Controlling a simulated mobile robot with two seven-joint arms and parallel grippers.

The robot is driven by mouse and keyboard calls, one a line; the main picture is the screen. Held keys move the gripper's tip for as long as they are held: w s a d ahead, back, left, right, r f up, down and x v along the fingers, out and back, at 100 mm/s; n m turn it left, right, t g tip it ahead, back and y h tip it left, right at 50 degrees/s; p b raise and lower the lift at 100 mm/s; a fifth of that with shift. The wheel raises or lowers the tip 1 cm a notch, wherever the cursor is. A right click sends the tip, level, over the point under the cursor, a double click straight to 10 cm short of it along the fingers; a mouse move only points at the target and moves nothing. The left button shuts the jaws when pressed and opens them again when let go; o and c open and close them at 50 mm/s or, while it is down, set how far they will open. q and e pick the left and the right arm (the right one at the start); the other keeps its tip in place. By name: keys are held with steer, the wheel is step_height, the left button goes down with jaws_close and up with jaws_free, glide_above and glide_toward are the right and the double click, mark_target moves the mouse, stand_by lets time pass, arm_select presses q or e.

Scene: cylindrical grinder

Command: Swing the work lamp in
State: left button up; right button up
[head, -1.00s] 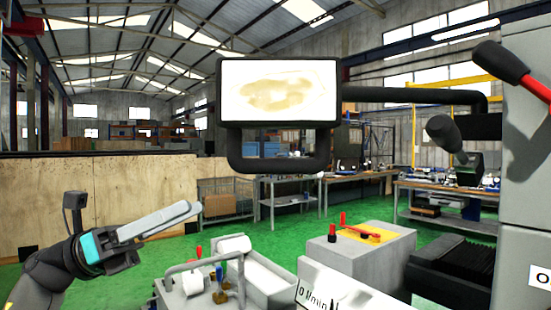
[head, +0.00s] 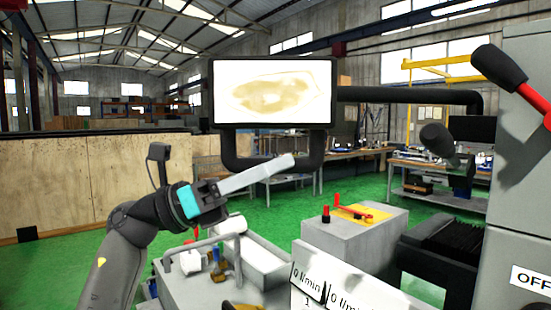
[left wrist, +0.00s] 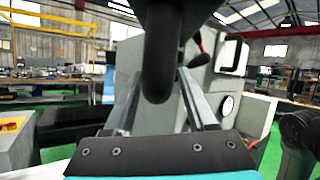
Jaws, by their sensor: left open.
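The work lamp (head: 273,92) is a flat panel with a bright white face and a dark frame, hanging in the upper middle of the head view. A thick dark bar handle (head: 230,153) loops below it. My left gripper (head: 285,163) is open, reaching in from the left, with its long grey fingers overlapping the handle's lower bar in the picture. In the left wrist view the dark handle (left wrist: 158,60) stands large between the two spread fingers. I cannot tell whether either finger touches it. My right gripper is not in view.
A dark horizontal arm (head: 410,95) runs right from the lamp.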

arm_select(q)
steer(key=shift+d+r, duration=0.1)
steer(key=shift+d, duration=0.2)
jaws_close()
stand_by(1.3)
